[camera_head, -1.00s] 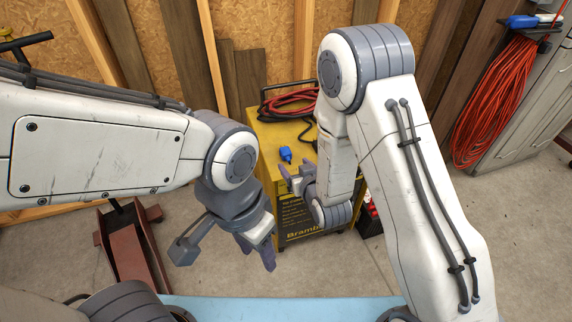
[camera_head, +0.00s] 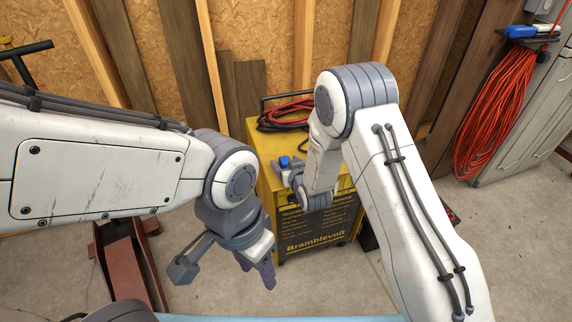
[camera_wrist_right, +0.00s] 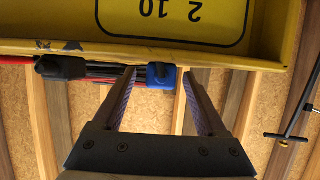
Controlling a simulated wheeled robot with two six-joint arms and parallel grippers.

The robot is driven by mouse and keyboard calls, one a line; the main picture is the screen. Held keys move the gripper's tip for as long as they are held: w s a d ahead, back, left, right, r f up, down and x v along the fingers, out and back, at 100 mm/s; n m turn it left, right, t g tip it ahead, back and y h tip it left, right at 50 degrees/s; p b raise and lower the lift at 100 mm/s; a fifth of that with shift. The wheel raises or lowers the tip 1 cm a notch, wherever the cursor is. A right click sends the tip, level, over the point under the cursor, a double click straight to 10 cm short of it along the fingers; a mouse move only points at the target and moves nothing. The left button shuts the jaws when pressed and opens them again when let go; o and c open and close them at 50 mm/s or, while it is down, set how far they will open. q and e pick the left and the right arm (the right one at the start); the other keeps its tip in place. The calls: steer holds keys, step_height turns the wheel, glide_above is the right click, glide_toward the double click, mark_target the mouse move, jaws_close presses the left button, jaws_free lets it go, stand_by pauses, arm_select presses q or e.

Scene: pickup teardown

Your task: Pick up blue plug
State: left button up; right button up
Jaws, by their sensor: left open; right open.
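The blue plug (camera_head: 285,161) sits at the top of the yellow Bramblevolt box (camera_head: 300,238), partly hidden by my right gripper. In the right wrist view, the blue plug (camera_wrist_right: 161,76) shows at the yellow edge, between the two fingertips, with a gap on each side. My right gripper (camera_head: 287,174) is open around it and holds nothing; whether the fingers reach past it is hard to tell. My left gripper (camera_head: 258,270) is open and empty, low in front of the box and away from the plug.
A black clamp or plug (camera_wrist_right: 60,68) with red and dark cables lies beside the blue plug. Red cable (camera_head: 285,113) is coiled at the box's back. An orange cord (camera_head: 490,125) hangs at right. A rust-red stand (camera_head: 128,262) is at left.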

jaws_close()
steer(key=shift+r, duration=0.15)
steer(key=r, duration=0.1)
steer(key=r+p, duration=0.1)
steer(key=r, duration=0.1)
steer(key=r+p, duration=0.1)
steer(key=shift+d+r, duration=0.25)
steer(key=shift+r, duration=0.1)
steer(key=w+d+r+p, duration=0.1)
steer(key=d+r+p, duration=0.5)
steer(key=d+r, duration=0.5)
steer(key=shift+r+p, duration=0.3)
steer(key=shift+r, duration=0.25)
